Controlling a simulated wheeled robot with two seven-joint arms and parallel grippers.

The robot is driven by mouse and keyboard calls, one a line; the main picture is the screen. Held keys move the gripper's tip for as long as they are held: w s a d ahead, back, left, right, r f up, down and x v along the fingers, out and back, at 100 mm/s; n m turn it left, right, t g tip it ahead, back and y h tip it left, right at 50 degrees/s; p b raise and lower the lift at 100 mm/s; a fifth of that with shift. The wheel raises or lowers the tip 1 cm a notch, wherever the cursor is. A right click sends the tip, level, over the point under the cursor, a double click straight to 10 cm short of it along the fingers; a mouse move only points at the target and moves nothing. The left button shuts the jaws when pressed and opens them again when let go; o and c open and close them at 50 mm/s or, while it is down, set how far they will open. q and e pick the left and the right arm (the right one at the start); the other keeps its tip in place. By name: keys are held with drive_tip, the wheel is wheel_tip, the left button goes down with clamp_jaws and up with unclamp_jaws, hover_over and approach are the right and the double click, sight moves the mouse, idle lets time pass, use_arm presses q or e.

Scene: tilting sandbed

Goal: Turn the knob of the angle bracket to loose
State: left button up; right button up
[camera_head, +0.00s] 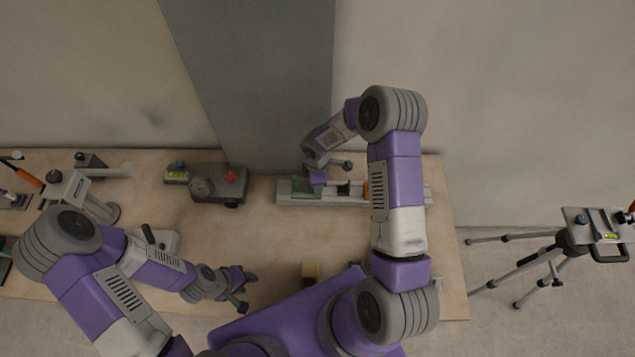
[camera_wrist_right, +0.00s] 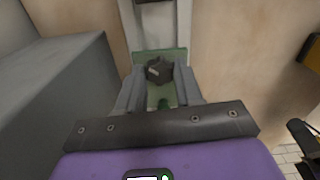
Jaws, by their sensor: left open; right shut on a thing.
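The dark knob (camera_wrist_right: 159,70) sits between the two grey fingers of my right gripper (camera_wrist_right: 159,82) in the right wrist view. The gripper is shut on it. Behind and below the knob is a green part, which I take to be the angle bracket (camera_wrist_right: 172,54). In the head view the green bracket (camera_head: 301,187) is on the left part of a long grey rail (camera_head: 330,199), and my right wrist hides the knob and fingertips. Which way the knob is set cannot be read. My left gripper (camera_head: 249,289) is open and empty above the front of the bench.
A grey wheeled device with a red button (camera_head: 231,176) stands left of the rail. A tripod (camera_head: 555,254) stands right of the bench. Several tools lie at the far left. Bare wood (camera_head: 260,235) lies before the rail.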

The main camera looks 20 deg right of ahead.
drive_tip(key=shift+n, duration=0.6)
drive_tip(key=o, duration=1)
drive_tip(key=shift+o, duration=0.2)
drive_tip(key=shift+r, duration=0.15)
wheel_tip(320, 180, up, 7)
drive_tip(key=shift+r, duration=0.15)
